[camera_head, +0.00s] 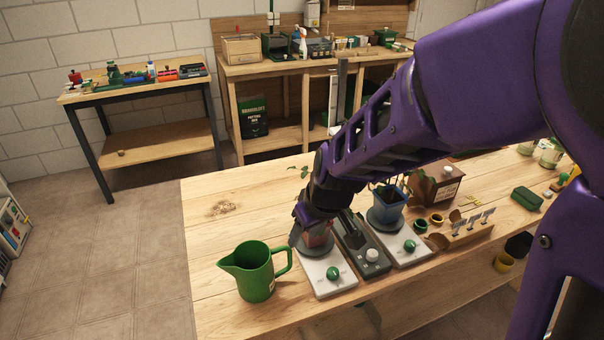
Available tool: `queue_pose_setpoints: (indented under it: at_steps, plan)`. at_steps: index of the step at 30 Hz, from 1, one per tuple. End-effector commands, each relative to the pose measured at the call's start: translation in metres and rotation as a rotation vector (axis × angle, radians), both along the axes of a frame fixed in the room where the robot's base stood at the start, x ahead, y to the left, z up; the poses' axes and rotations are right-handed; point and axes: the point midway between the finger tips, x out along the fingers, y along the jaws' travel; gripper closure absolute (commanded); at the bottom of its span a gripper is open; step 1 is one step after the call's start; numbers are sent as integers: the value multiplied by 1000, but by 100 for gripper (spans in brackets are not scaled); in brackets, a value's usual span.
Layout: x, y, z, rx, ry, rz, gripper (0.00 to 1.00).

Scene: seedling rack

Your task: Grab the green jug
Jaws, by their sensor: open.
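The green jug (253,271) stands upright on the wooden table near its left front corner. Its spout points left and its handle points right. My gripper (305,241) is to the right of the jug and a little behind it, low over a white device with a reddish pot on it. The gripper is open. It is apart from the jug, and its fingertips are partly hidden by the wrist and pot, so I cannot tell if they touch the pot.
The white device (327,279) with a green knob stands close to the jug's right. A dark device (363,255) and a second white device with a blue pot (388,207) follow rightward.

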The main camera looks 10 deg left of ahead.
Motion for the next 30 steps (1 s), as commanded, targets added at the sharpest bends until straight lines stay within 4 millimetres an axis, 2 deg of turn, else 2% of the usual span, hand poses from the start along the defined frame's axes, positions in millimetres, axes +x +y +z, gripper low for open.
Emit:
queue_pose_setpoints:
  at_steps: [1,9,12,20,27,30]
  plan:
    - [3,4,-20,-1,2,1,49]
    - [19,20,-71,2,-1,-2,49]
    - [23,23,-82,1,-1,-3,49]
    - [28,28,-92,3,-1,-5,49]
    - [36,41,-126,2,-2,-3,49]
    - [39,44,-134,3,-2,-5,49]
